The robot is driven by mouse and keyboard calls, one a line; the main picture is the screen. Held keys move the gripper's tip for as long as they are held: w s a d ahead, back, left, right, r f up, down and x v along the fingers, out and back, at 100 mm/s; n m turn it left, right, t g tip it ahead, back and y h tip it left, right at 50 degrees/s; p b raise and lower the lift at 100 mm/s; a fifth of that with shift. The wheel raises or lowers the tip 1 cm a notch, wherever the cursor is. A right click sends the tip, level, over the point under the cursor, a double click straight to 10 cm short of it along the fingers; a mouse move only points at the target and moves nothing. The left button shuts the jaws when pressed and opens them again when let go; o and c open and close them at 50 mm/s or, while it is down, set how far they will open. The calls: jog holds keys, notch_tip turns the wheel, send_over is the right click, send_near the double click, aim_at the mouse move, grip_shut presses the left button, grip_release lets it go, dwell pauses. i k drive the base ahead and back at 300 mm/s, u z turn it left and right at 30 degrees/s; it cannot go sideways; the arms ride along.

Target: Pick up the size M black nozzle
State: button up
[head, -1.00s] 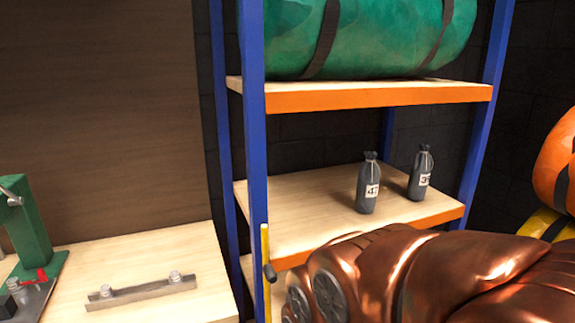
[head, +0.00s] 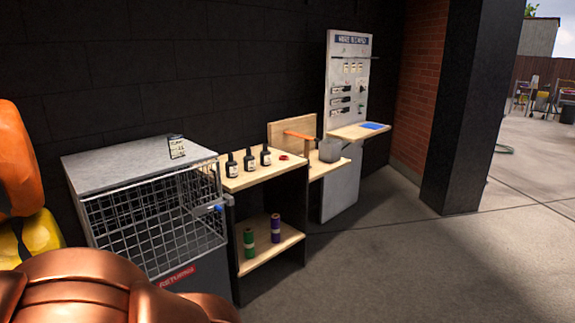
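No black nozzle marked M can be made out for certain. A white upright board (head: 345,45) with a dark header stands at the back centre. Small dark items (head: 341,101) with pale labels hang on it, too small to identify or read. Three black bottle-like things (head: 249,161) with pale labels stand upright on the top of a small wooden shelf (head: 282,174), left of the board. I cannot tell their kind or size. My gripper is not in view.
A wire cage (head: 140,220) with a grey top stands left of the shelf. A shiny copper-coloured bulk (head: 80,285) fills the lower left. A dark pillar (head: 463,120) stands right. The concrete floor (head: 400,270) is clear.

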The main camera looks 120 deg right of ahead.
aim_at(249, 160)
jog(key=z, duration=3.2)
jog(key=i, duration=1.95)
jog(key=z, duration=0.15)
